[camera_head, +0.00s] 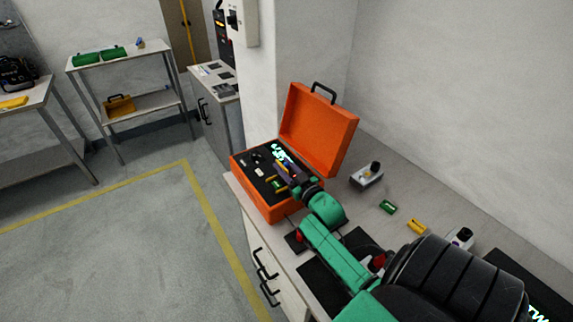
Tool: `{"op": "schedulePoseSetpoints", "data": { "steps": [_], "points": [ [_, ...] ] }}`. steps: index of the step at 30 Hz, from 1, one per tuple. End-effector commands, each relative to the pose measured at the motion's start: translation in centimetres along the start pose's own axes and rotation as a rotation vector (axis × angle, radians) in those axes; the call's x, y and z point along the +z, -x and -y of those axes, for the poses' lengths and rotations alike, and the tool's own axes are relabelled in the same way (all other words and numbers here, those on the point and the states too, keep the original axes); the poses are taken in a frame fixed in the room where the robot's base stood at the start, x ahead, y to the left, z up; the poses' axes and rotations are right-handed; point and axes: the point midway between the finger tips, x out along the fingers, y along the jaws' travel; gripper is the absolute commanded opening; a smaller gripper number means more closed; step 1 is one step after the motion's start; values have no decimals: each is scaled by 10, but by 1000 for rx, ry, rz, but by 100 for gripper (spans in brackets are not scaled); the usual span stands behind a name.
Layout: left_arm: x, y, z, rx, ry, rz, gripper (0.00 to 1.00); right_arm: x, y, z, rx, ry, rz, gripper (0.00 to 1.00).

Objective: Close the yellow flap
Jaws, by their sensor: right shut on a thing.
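My right gripper (284,171) reaches into the open orange case (266,209) on the bench. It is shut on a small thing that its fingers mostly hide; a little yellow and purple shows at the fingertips. I cannot tell for sure which part is the yellow flap. A small yellow block (417,226) lies on the bench to the right of my arm, apart from the gripper. The case's orange lid (318,128) stands open, tilted back. My left gripper is not in view.
A small green block (388,207) and a grey device with a dark knob (367,175) stand on the bench (410,190) right of the case. Black foam with small parts fills the case. A shelf (130,103) stands at the far left, with clear floor before it.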

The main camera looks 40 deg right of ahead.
Motion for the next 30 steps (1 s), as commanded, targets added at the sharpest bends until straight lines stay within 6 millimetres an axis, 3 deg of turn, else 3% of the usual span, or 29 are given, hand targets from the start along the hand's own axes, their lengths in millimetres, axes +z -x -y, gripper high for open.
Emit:
{"op": "schedulePoseSetpoints", "data": {
  "steps": [9, 21, 22, 23, 24, 30],
  "points": [
    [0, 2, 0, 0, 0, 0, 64, -2, 0, 2, 5, 103, 0, 0],
    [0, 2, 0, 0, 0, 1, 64, -3, 0, 3, 5, 112, -2, 0],
    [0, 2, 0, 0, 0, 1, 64, -3, 0, 3, 5, 112, -3, 37],
    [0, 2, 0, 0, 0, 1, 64, -3, 0, 3, 5, 112, -3, 48],
    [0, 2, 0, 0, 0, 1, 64, -3, 0, 3, 4, 111, -3, 52],
    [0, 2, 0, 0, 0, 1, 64, -2, 0, 4, 2, 109, -2, 52]
  ]
}}
